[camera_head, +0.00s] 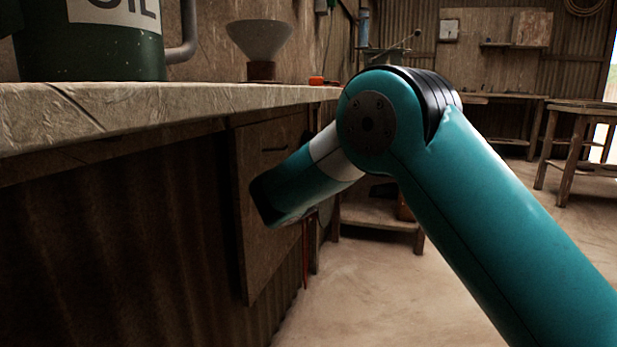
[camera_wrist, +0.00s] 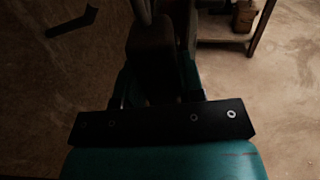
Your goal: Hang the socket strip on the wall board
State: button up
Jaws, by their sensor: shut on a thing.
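My gripper (camera_wrist: 156,88) shows in the wrist view, its dark fingers on both sides of a dark block. I take this block to be part of the socket strip (camera_wrist: 151,50); it is too dark to make out sockets. A brown wooden board (camera_wrist: 60,75) fills the left of the wrist view, with a dark bent hook (camera_wrist: 73,22) on it. The held thing is apart from that hook in the picture. In the head view the board (camera_head: 268,215) stands upright below the bench top, with a short dark bar near its top. My arm hides the gripper there.
The bench top (camera_head: 120,105) juts out above the board and carries an oil can (camera_head: 90,55), a funnel (camera_head: 260,45) and a small orange item (camera_head: 317,81). A low wooden shelf (camera_head: 378,214) stands beyond my arm.

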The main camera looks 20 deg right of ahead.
jog(key=w+a, duration=0.1)
jog(key=w+a+p, duration=0.1)
jog(key=a, duration=0.1)
jog(key=w+a+f, duration=0.1)
jog(key=shift+w+a+p, duration=0.2)
jog(key=shift+a+p, duration=0.1)
jog(key=shift+a, duration=0.05)
dwell(0.4)
jog(key=shift+f, duration=0.35)
dwell(0.4)
jog(key=o, duration=1.2)
jog(key=shift+r, duration=0.1)
